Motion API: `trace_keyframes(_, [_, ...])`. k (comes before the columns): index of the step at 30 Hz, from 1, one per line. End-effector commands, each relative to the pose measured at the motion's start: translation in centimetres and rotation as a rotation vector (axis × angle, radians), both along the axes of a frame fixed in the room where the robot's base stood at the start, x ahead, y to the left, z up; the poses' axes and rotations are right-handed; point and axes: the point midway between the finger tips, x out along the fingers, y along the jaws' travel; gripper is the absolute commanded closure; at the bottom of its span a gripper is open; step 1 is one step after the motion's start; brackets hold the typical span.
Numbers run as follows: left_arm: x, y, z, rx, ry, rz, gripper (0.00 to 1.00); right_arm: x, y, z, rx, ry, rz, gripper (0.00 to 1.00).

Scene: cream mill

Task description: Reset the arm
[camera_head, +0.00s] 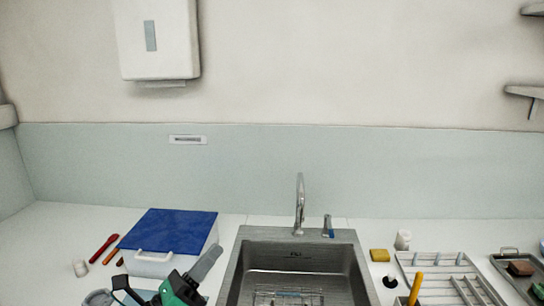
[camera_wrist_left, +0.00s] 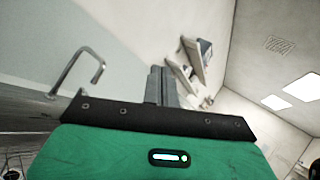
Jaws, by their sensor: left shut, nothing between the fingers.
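My left gripper (camera_head: 216,252) shows at the bottom of the head view, with a green and black body and grey fingers. The fingers point up and to the right, between the blue-lidded white box and the sink. In the left wrist view the fingers (camera_wrist_left: 161,86) are together with nothing between them. Behind them are the wall and shelves. The lower part of my left arm is cut off by the bottom edge of the head view. My right gripper is in neither view.
A white box with a blue lid (camera_head: 173,231) stands close left of the gripper. The sink (camera_head: 236,262) and its tap (camera_head: 299,205) are to the right. A drying rack (camera_head: 440,262), a yellow sponge (camera_head: 379,255) and a tray (camera_head: 508,282) lie farther right. Red and orange tools lie left.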

Motion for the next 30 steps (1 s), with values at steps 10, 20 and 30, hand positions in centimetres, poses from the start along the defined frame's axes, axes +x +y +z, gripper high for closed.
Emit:
trace_keyframes(10, [-0.7, 9.2, -14.2, -0.944, 0.891, 0.264, 1.0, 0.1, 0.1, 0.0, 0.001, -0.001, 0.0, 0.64])
trace_keyframes(20, [-12.5, 12.3, -29.6, -1.717, 1.486, 0.712, 1.0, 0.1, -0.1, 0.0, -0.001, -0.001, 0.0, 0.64])
trace_keyframes(30, [-24.3, 11.5, -35.3, -2.127, 1.717, 1.162, 1.0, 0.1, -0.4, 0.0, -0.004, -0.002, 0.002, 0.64])
